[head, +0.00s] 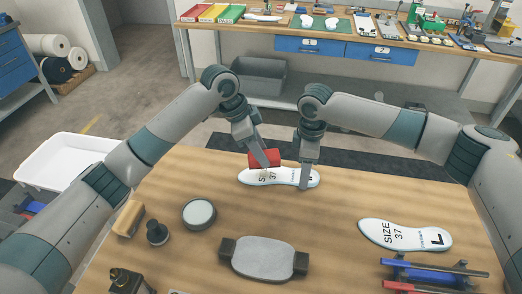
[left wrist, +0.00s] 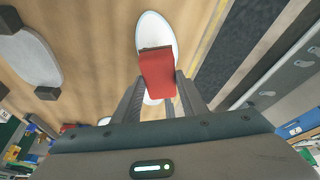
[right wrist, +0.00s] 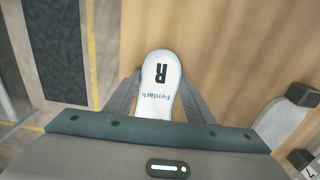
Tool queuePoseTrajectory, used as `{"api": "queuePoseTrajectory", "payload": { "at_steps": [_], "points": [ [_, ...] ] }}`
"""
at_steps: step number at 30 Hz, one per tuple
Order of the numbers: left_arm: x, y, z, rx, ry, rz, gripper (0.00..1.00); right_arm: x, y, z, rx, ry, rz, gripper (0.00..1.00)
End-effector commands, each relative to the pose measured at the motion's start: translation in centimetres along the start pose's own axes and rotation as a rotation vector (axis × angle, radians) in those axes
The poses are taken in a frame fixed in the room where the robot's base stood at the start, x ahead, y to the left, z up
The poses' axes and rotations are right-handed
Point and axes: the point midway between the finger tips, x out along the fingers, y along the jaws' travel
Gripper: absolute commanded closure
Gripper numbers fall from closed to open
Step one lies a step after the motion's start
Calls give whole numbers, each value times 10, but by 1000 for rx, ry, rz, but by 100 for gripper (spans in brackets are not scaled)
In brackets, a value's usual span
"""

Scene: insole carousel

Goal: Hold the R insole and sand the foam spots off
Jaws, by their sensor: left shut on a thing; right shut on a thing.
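The R insole (head: 287,179) lies white and flat on the wooden table near its far edge, with "SIZE 37" printed on it. Its heel end with the letter R (right wrist: 161,72) shows in the right wrist view. My right gripper (head: 304,186) is shut on the insole at the heel side. My left gripper (head: 266,164) is shut on a red sanding block (head: 264,158). The block is over the toe half of the insole, which also shows in the left wrist view (left wrist: 152,28). I cannot tell if the block touches it. No foam spots are clearly visible.
The L insole (head: 405,236) lies at the right. A grey padded form (head: 263,257) stands at the front middle. A round tin (head: 199,214), a dark knob-like tool (head: 157,233) and a wooden-backed brush (head: 129,217) stand at the left. A white bin (head: 66,160) is beyond the table's left edge.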

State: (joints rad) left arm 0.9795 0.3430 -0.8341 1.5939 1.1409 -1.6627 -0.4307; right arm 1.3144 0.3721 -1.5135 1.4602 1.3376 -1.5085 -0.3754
Motion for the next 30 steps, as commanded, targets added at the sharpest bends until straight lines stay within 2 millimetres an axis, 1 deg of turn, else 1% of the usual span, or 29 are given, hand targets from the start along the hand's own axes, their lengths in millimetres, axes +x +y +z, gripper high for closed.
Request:
{"api": "queuePoseTrajectory", "payload": {
  "at_steps": [5, 18, 30],
  "points": [
    [4, 0, 2, -1, 0, 0, 79, 0, 0, 0, 0, 0, 0, 73],
    [26, 0, 11, -2, 1, 0, 79, 0, 0, 0, 0, 0, 0, 73],
    [28, 0, 12, -2, 0, 0, 79, 0, 0, 0, 0, 0, 0, 73]
  ]
}}
